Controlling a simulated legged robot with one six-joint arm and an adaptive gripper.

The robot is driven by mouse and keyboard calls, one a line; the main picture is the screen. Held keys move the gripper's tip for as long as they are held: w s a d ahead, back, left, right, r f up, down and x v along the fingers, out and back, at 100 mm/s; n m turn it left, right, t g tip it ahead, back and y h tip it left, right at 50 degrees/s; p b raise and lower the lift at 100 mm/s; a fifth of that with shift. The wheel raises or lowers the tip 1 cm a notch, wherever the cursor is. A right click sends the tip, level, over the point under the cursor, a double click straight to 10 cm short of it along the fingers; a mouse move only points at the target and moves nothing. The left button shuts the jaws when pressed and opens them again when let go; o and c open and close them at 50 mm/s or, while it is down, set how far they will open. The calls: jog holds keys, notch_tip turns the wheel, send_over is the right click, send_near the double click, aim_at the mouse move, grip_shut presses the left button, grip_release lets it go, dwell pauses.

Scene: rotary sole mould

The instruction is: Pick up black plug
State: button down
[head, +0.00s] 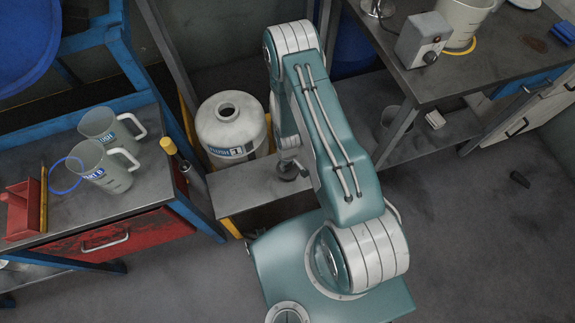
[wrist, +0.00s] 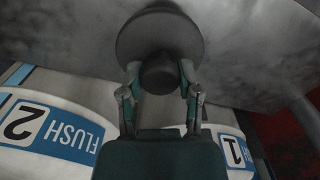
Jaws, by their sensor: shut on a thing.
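The black plug (wrist: 160,36) shows in the wrist view as a wide dark disc with a narrower round knob. My gripper (wrist: 160,76) is shut on the knob, with one finger on each side. In the head view the plug (head: 286,173) is a small dark shape at the grey metal ledge, partly hidden by my arm. I cannot tell whether the disc touches the ledge.
A white container marked FLUSH 1 (head: 230,122) stands just left of my arm. The grey ledge (head: 236,190) lies in front of it. A left bench (head: 70,205) holds two clear jugs; a right bench (head: 470,65) holds a grey box (head: 422,40).

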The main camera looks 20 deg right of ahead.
jog(key=s+r, duration=1.4)
jog(key=r, duration=0.3)
jog(key=shift+a+r, duration=0.15)
jog(key=shift+r, duration=0.05)
dwell(0.4)
dwell(1.4)
